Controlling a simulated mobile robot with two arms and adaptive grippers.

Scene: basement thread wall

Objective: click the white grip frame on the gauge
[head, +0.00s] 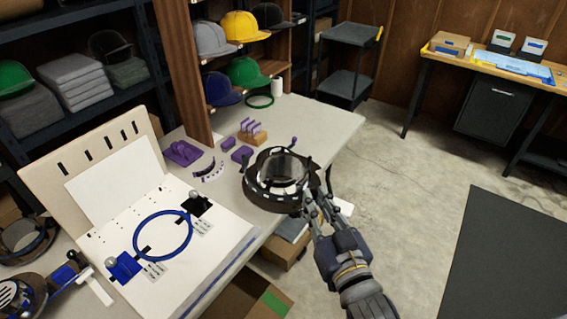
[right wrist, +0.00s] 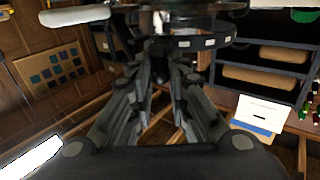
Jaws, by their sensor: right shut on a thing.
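My right gripper (head: 312,207) is shut on the near rim of a dark round ring-shaped device (head: 262,198), with a clear, shiny round middle and light marks around its side. The device is at the front edge of the pale table. The right wrist view shows its dark rim (right wrist: 190,43) just beyond my fingers (right wrist: 163,65). A white rounded bar (right wrist: 75,16) shows at the upper left there. I cannot tell which part is the white grip frame or whether this device is the gauge. My left gripper is not in view.
A white board (head: 110,235) with a blue ring (head: 140,240) stands left on the table (head: 325,125). Small purple parts (head: 183,153) and a wooden block (head: 252,136) lie behind the device. A cardboard box (head: 235,297) is below.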

